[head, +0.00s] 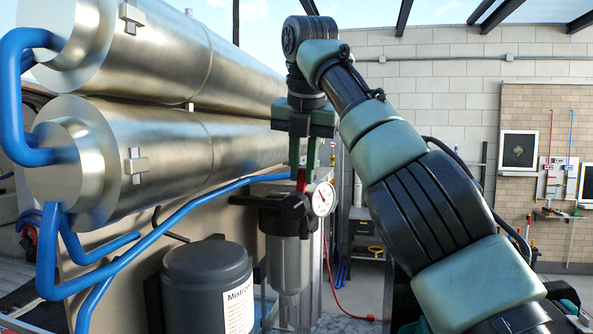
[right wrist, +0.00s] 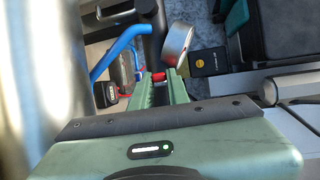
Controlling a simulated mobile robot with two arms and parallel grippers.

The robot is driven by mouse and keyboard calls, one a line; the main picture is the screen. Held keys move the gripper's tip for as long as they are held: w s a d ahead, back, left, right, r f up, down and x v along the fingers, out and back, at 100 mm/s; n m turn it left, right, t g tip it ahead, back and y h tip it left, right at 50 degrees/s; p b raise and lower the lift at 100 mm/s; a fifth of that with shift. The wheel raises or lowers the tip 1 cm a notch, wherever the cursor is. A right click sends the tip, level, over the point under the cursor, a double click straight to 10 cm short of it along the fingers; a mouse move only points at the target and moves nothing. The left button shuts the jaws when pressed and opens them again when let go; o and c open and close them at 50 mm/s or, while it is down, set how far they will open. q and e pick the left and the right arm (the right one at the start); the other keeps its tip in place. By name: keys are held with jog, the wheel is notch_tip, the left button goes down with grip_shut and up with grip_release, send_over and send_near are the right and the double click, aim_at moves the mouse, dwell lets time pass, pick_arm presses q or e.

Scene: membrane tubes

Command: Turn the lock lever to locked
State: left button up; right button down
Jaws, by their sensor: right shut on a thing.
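The red lock lever (head: 301,180) stands above the black head (head: 284,213) of the filter housing, just left of the round pressure gauge (head: 322,199). My right gripper (head: 303,168) reaches down from above, and its green fingers are shut on the red lever. In the right wrist view, a red bit of the lever (right wrist: 158,76) shows at the fingertips (right wrist: 162,84); the fingers hide most of it. The gauge (right wrist: 177,44) is close beside the fingers there. I cannot tell the lever's exact angle. My left gripper is not in view.
Large steel membrane tubes (head: 150,150) with blue pipes (head: 100,265) fill the left. A clear filter bowl (head: 288,262) hangs below the black head, next to a dark tank (head: 205,285). A red hose (head: 345,307) lies on the floor. The area behind my right arm is fairly open.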

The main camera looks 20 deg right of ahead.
jog(key=shift+w+a, duration=0.15)
jog(key=shift+a, duration=0.1)
jog(key=shift+w+a+f+g+h+p, duration=0.1)
jog(key=shift+w+a+g+h+p, duration=0.15)
jog(key=shift+g+h+p, duration=0.4)
jog(key=shift+f, duration=0.1)
jog(key=c, duration=1.4)
grip_release()
jog(key=shift+o, duration=0.2)
